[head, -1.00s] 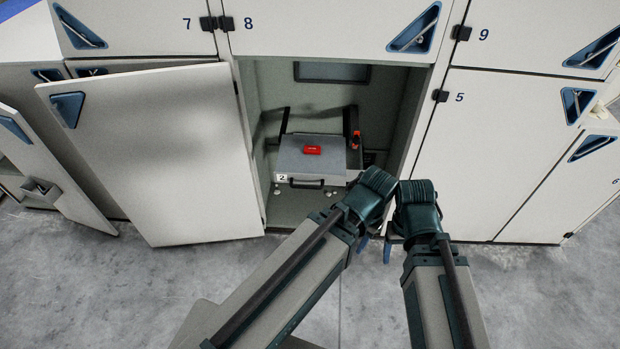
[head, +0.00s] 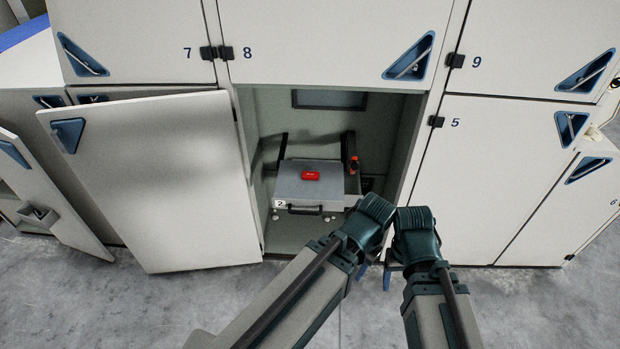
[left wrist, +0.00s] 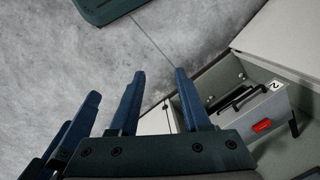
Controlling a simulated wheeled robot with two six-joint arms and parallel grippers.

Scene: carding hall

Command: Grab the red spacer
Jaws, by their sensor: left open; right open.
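The red spacer (head: 311,176) is a small red block lying on top of a grey box (head: 300,190) marked 2, inside the open cabinet bay. The spacer also shows in the left wrist view (left wrist: 262,126), at the right. My left gripper (left wrist: 159,72) is open, with nothing between its blue fingers, and apart from the spacer. In the head view its fingers are mostly hidden behind my left wrist. My right gripper (head: 388,276) is open, below and to the right of the box in the picture; its fingers are largely hidden by its wrist.
A door (head: 150,185) stands open left of the bay. Closed door 5 (head: 485,180) is on the right. A dark post with a red-orange part (head: 353,164) stands right of the box. Grey floor (head: 130,310) lies clear in front.

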